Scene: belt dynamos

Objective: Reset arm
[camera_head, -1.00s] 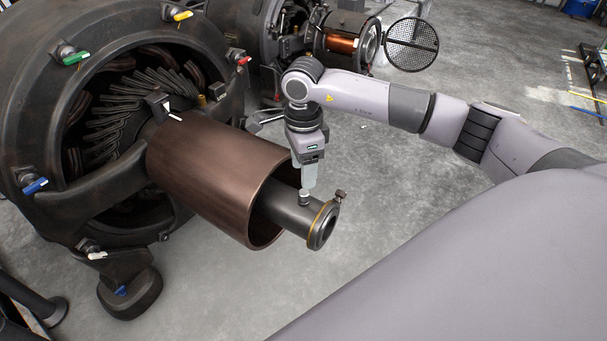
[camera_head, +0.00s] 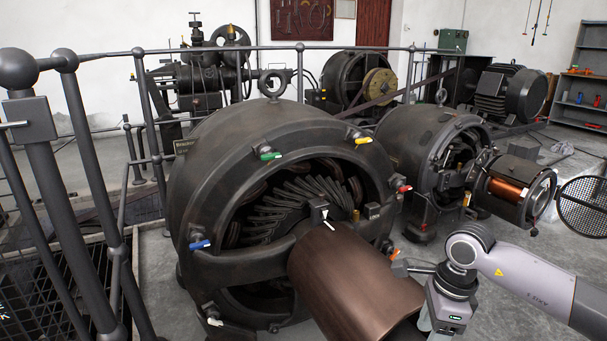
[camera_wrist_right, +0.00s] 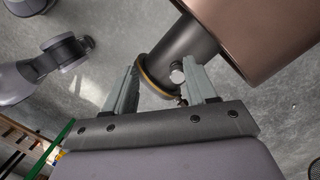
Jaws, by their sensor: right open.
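My right gripper (camera_wrist_right: 161,66) is open, its two fingers apart near the end of a dark shaft (camera_wrist_right: 182,48). A small round metal knob (camera_wrist_right: 177,76) on the shaft shows between the fingers, and nothing appears gripped. In the head view my right arm (camera_head: 525,275) comes in from the right edge. Its wrist (camera_head: 450,300) is beside the brown commutator cylinder (camera_head: 352,275), and the fingertips are cut off below the picture. My left gripper is in neither view now.
The large dynamo (camera_head: 215,165) with coloured handles stands at centre. A second dynamo (camera_head: 415,150) and a round mesh disc (camera_head: 583,205) are at right. A metal railing (camera_head: 75,150) runs along the left and back.

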